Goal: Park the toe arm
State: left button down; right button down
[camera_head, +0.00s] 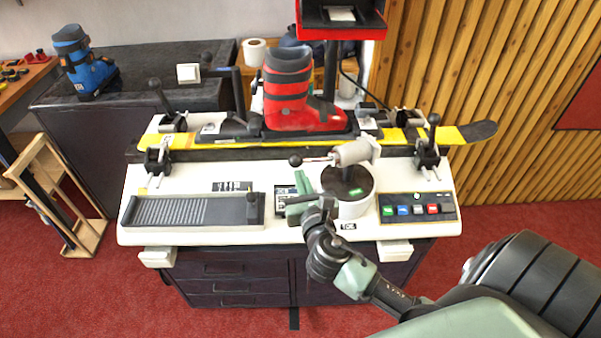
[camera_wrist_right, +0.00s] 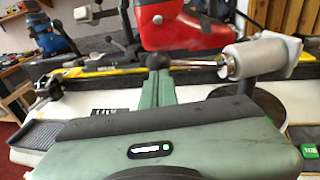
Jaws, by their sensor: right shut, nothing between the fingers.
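The toe arm (camera_head: 352,152) is a grey cylinder with a thin rod ending in a dark ball knob (camera_head: 295,161), mounted on a round white base with a dark top (camera_head: 349,184) and a TOE label. Its rod points left, in front of the red boot. My right gripper (camera_head: 302,199) is shut and empty, left of the base and below the knob in the head view. In the right wrist view its closed fingers (camera_wrist_right: 158,84) point toward the knob (camera_wrist_right: 158,61), which appears just beyond the tips; I cannot tell whether they touch. My left gripper is out of view.
A red boot (camera_head: 288,97) stands in the binding on a yellow ski (camera_head: 395,136) across the bench. Clamps with black knobs flank it. A ribbed grey pad (camera_head: 180,210) lies left, a button panel (camera_head: 417,207) right. A blue boot (camera_head: 84,70) stands on the dark back-left counter.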

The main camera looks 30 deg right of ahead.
jog(key=shift+w+d, duration=0.1)
jog(key=shift+w, duration=0.25)
jog(key=shift+r, duration=0.1)
jog(key=shift+w+m, duration=0.3)
jog(key=shift+w, duration=0.1)
jog(key=w+m+g+h, duration=0.3)
jog(key=w+m+h, duration=0.1)
jog(key=w+h, duration=0.1)
jog(key=shift+w+d+g+h, duration=0.3)
jog(key=shift+w+h, duration=0.1)
jog(key=shift+w, duration=0.3)
jog(key=shift+r, duration=0.15)
jog(key=shift+d, duration=0.1)
